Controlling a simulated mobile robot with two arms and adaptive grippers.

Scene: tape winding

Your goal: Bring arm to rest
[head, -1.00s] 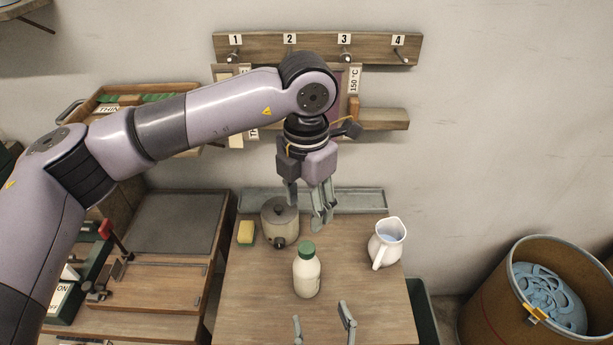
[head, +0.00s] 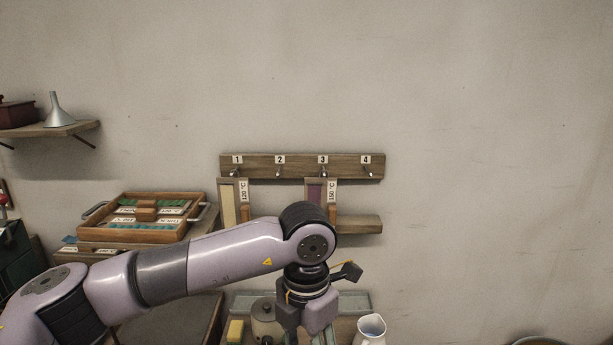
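My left arm (head: 160,270) comes in from the left and reaches across to the middle of the head view. Its wrist hangs down in front of the wall rack, over the table's back edge. The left gripper body (head: 307,312) shows at the bottom, but its fingertips are cut off by the frame's lower edge, so I cannot see whether it is open or shut. My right gripper is out of view.
Below are a pot (head: 266,318), a yellow sponge (head: 235,331) and a white jug (head: 370,330). A numbered hook rack (head: 303,167) is on the wall, with hanging strips and a shelf (head: 362,224) below. A wooden tray (head: 142,234) is at left. The right wall is bare.

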